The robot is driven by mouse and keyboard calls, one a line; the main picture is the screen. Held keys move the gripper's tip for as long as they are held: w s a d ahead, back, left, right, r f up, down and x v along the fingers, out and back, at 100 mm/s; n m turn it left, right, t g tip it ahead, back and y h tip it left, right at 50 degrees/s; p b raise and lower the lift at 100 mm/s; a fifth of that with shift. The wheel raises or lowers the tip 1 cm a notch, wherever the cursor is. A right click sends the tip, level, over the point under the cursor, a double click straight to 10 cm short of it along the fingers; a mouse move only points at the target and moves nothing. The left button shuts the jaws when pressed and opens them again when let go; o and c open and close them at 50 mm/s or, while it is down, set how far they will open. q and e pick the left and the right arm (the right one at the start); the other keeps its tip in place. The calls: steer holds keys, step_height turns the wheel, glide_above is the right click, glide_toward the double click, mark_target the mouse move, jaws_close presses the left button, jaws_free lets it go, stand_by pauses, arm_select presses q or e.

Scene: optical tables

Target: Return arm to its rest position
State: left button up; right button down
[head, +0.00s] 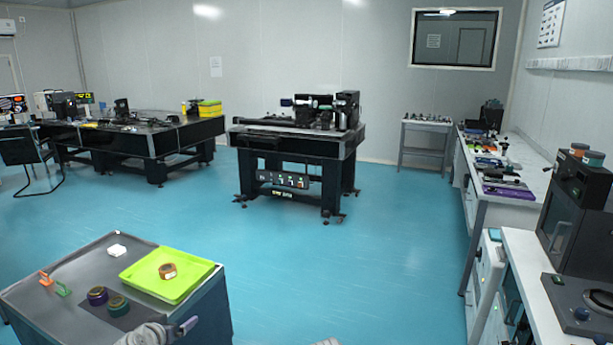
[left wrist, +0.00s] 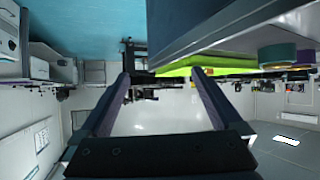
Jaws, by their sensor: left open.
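My left gripper (head: 183,327) is at the bottom left of the head view, by the near right side of the grey cart (head: 75,270). In the left wrist view my left gripper (left wrist: 160,76) has its two fingers spread apart with nothing between them. That view is upside down, with the cart and the green tray (left wrist: 225,65) near the top. My right gripper is not in view.
The cart holds a green tray (head: 140,272) with an orange-brown roll (head: 167,271) in it, two dark rolls (head: 97,296) (head: 118,306), a white block (head: 117,251) and small clips. A bench (head: 540,255) stands at right. The blue floor between is clear.

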arm_select(q)
steer(key=s+d+f+m+g+h+p, duration=0.1)
steer(key=s+d+f+m+g, duration=0.15)
steer(key=d, duration=0.65)
steer(key=s+d+f+m+g+h+p, duration=0.15)
steer(key=d+g, duration=0.25)
steer(key=d, duration=0.5)
steer(key=s+d+g+y+p, duration=0.1)
steer(key=s+d+g+y, duration=0.1)
steer(key=s+d, duration=0.3)
steer(key=s+d+g+y+p, duration=0.2)
steer(key=s+d, duration=0.3)
steer(key=s, duration=0.4)
steer(key=shift+s+f+g, duration=0.15)
steer(key=shift+s+g, duration=0.2)
steer(key=shift+g, duration=0.5)
